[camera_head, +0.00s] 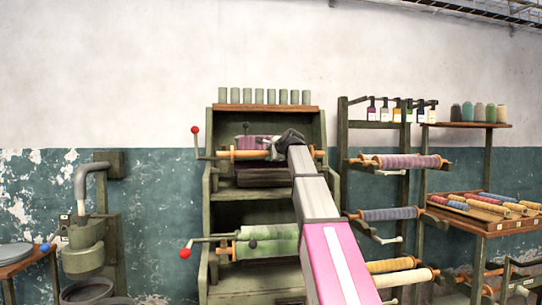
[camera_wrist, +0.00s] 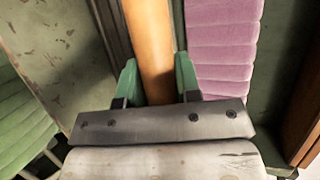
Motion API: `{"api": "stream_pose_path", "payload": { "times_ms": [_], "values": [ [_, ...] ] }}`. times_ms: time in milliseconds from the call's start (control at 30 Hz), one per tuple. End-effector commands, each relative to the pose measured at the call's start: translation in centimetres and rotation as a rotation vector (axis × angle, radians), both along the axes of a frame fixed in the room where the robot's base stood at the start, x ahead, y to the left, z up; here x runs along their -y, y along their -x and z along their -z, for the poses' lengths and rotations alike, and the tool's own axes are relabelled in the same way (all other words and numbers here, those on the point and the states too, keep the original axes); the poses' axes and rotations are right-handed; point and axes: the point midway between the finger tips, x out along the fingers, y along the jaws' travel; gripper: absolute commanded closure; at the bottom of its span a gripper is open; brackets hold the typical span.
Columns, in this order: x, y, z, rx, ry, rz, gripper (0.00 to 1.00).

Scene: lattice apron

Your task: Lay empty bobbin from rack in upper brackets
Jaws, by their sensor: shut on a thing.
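A bare orange-brown wooden bobbin (camera_head: 248,155) lies crosswise at the upper part of the green machine frame (camera_head: 209,205), level with the upper crank. In the wrist view my gripper (camera_wrist: 158,82) has its two green fingers on either side of the bobbin (camera_wrist: 150,40) and is shut on it. In the head view my gripper (camera_head: 286,142) is at the bobbin's middle and hides part of it. I cannot tell whether the bobbin's ends rest in the upper brackets. The rack (camera_head: 343,140) stands right of the machine, holding several wound rolls.
A purple cloth (camera_wrist: 225,50) lies beside the bobbin. A green roll (camera_head: 268,242) sits lower in the machine. Cranks with red knobs (camera_head: 195,130) stick out left. Grey cylinders (camera_head: 260,96) line the machine top. A shelf of colored spools (camera_head: 480,205) stands at right.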

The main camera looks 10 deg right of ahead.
Motion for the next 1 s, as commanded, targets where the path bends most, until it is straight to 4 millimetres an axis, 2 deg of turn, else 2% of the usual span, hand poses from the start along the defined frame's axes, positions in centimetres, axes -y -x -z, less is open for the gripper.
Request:
{"api": "stream_pose_path", "payload": {
  "times_ms": [100, 400, 1000],
  "values": [
    [0.0, -1.2, 0.1, 0.0, 0.0, 0.0, 1.0],
    [0.0, -3.1, 0.4, 0.002, -0.001, 0.0, 1.0],
    [0.0, -3.5, 0.5, 0.001, 0.0, 0.0, 1.0]
  ]
}}
